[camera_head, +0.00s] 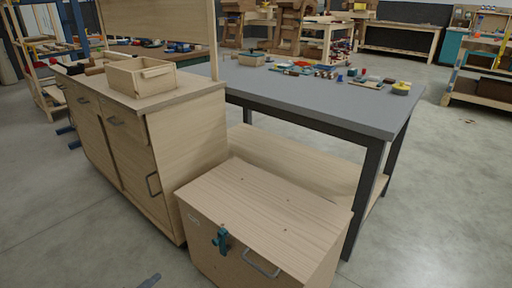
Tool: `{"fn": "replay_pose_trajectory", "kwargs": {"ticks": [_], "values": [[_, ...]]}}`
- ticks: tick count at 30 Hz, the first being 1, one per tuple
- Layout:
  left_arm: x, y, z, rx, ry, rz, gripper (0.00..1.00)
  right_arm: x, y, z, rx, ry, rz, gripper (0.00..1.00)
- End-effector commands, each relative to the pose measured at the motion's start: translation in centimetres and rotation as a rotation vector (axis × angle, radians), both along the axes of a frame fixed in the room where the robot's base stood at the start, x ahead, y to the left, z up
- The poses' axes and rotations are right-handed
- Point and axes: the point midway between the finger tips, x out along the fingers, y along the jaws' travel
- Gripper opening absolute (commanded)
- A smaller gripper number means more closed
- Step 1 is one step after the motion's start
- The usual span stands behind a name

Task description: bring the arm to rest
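Neither of my grippers can be made out in the head view. A small dark grey-blue piece (150,281) shows at the bottom edge, left of the middle. It is cut off by the frame, and I cannot tell what it is. No arm link is clearly visible.
A wooden chest (265,205) with a teal clasp (222,240) stands close in front. Behind it are a wooden cabinet (190,140) bearing an open box (141,78), and a grey-topped table (330,105) with several small items. Floor (440,210) is clear at right and lower left.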

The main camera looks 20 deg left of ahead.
Motion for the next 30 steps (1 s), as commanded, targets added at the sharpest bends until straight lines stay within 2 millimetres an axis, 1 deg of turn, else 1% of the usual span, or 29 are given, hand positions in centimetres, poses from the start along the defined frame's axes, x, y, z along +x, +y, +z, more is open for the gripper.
{"fn": "replay_pose_trajectory", "kwargs": {"ticks": [1,3,6,8,12,16,21,30], "values": [[0.8,-1.1,0.1,-0.053,0.035,0.041,0.47,0.0,0.0,0.0,0.0,0.0,0.0,0.0],[1.6,-2.5,0.2,-0.139,0.105,0.114,0.47,0.0,0.0,0.0,0.0,0.0,0.0,0.0],[2.1,-5.1,0.5,-0.28,0.226,0.233,0.47,0.0,0.0,0.0,0.0,0.0,0.0,0.0],[2.0,-6.8,0.9,-0.366,0.301,0.303,0.47,0.0,0.0,0.0,0.0,0.0,0.0,0.0],[0.7,-10.7,2.3,-0.539,0.478,0.448,0.47,0.0,0.0,0.0,0.0,0.0,0.0,0.0],[-1.0,-13.4,3.7,-0.64,0.603,0.539,0.47,0.0,0.0,0.0,0.0,0.0,0.0,0.0],[-3.1,-15.8,5.3,-0.72,0.723,0.62,0.47,0.0,0.0,0.0,0.0,0.0,0.0,0.0],[-6.5,-18.6,8.0,-0.801,0.88,0.718,0.47,0.0,0.0,0.0,0.0,0.0,0.0,0.0]]}}
